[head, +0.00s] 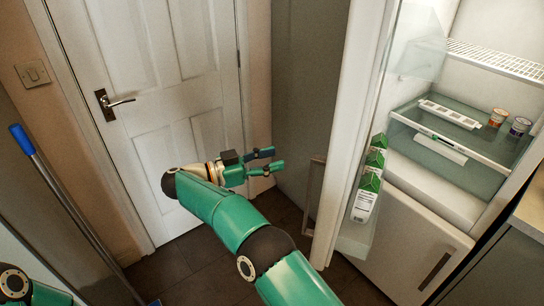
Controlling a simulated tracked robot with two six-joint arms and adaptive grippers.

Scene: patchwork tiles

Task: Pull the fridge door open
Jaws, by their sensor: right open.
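The fridge door (352,110) stands open, swung out to the left, with its white edge and inner side towards me. Green-topped cartons (368,180) stand in its door shelf. A grey bar (313,195), which looks like the door handle, shows on the outer side of the door. My right gripper (277,160) is open and empty, left of the door and bar and apart from them, in front of the white room door. Its two fingers point right. My left gripper is out of the picture.
The fridge inside (470,95) shows a wire shelf, a glass drawer and two small cans (508,122). A white panelled door (165,100) is behind my right arm. A blue-handled pole (70,205) leans at left. A counter (532,210) stands at right.

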